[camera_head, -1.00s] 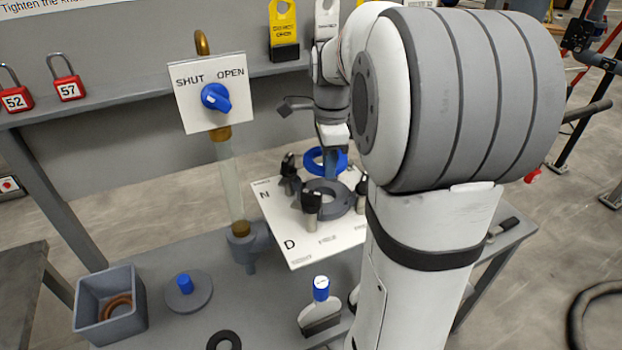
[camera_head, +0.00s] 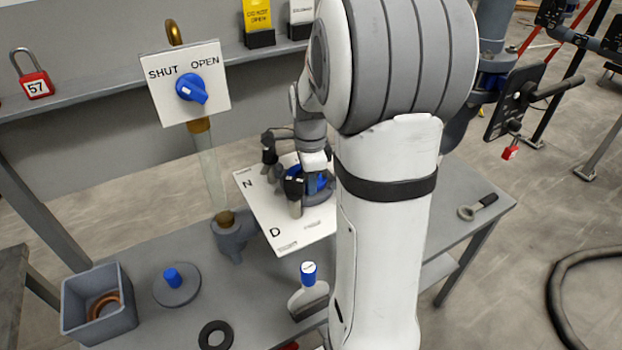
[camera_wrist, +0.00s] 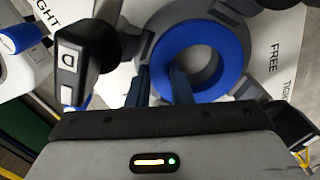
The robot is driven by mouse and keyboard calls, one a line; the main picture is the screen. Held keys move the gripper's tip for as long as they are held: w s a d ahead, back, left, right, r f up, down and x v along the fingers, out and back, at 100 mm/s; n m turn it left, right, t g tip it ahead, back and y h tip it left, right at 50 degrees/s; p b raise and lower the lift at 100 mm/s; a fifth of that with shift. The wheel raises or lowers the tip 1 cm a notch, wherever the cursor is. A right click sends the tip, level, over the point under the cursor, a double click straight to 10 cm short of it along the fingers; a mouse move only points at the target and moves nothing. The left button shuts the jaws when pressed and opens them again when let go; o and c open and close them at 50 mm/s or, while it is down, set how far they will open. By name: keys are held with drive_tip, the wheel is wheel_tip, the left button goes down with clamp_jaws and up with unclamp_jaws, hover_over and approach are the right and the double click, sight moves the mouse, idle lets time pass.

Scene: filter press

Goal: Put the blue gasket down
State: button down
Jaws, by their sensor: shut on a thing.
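The blue gasket (camera_head: 322,181) is a plain ring over the grey round filter housing (camera_wrist: 135,92), which stands on the white lettered board (camera_head: 290,237). It shows clearly in the wrist view (camera_wrist: 236,52). My gripper (camera_wrist: 162,82) is shut on the gasket's near-left wall, one finger outside the ring and one inside its hole. The gasket lies flat, roughly level with the housing; I cannot tell whether it touches.
Black clamp knobs (camera_head: 294,188) stand around the housing, one close to my gripper's left in the wrist view (camera_wrist: 80,50). A grey bin (camera_head: 100,325) holds a brown ring.

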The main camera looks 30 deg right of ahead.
drive_tip(key=shift+s+f+b, duration=0.25)
drive_tip(key=shift+f+b, duration=0.25)
drive_tip(key=shift+f, duration=0.25)
drive_tip(key=c, duration=1.3)
unclamp_jaws()
drive_tip(key=shift+f, duration=0.1)
wheel_tip(320, 180, up, 13)
drive_tip(key=s+a+f+n+t, duration=0.3)
drive_tip(key=s+a+n, duration=0.9)
drive_tip(key=n, duration=0.9)
drive_tip(key=shift+s+f+p, duration=0.3)
drive_tip(key=shift+s+f, duration=0.4)
drive_tip(key=shift+s, duration=0.9)
drive_tip(key=shift+a, duration=0.1)
